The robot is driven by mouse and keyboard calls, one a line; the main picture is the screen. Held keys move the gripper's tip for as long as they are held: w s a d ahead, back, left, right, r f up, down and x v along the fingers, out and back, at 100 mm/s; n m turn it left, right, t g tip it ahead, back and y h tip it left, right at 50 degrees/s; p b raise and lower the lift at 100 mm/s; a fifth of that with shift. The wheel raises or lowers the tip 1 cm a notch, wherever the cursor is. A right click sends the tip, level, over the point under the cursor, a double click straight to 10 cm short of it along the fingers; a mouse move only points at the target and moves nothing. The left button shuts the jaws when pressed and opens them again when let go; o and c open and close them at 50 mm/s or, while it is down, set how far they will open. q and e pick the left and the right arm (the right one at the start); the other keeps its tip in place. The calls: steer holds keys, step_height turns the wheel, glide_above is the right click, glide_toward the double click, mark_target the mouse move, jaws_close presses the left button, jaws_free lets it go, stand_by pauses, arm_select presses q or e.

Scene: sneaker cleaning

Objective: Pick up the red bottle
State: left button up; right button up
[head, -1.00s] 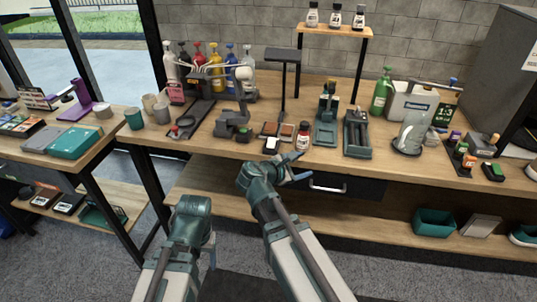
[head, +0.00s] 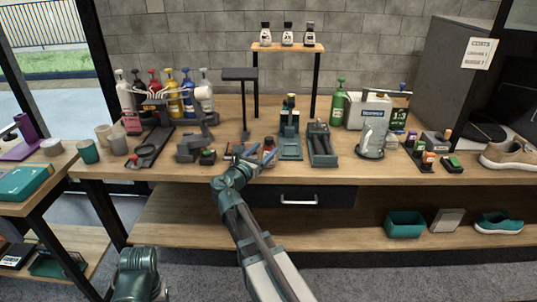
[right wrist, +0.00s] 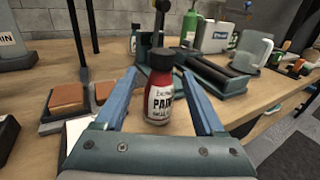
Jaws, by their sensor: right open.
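A small red bottle (head: 268,146) with a black cap and a white label stands upright near the front edge of the workbench (head: 400,172). In the right wrist view the red bottle (right wrist: 160,108) stands centred between the blue-grey fingers. My right gripper (head: 253,157) is open, its fingers pointing toward the bottle from the front. In the right wrist view my right gripper (right wrist: 160,78) has a finger on each side with visible gaps to the bottle. Part of my left arm shows at the lower left of the head view; its gripper is not visible.
Brown blocks (right wrist: 68,97) lie left of the bottle. A dark green tool stand (head: 290,145) and a grey tray (head: 321,145) stand just right of it. A larger red pump bottle (head: 155,82) stands in the back-left row. A drawer handle (head: 299,201) is below the bench edge.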

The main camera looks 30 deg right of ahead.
steer(key=shift+r+x, duration=0.2)
steer(key=shift+x, duration=3.1)
jaws_close()
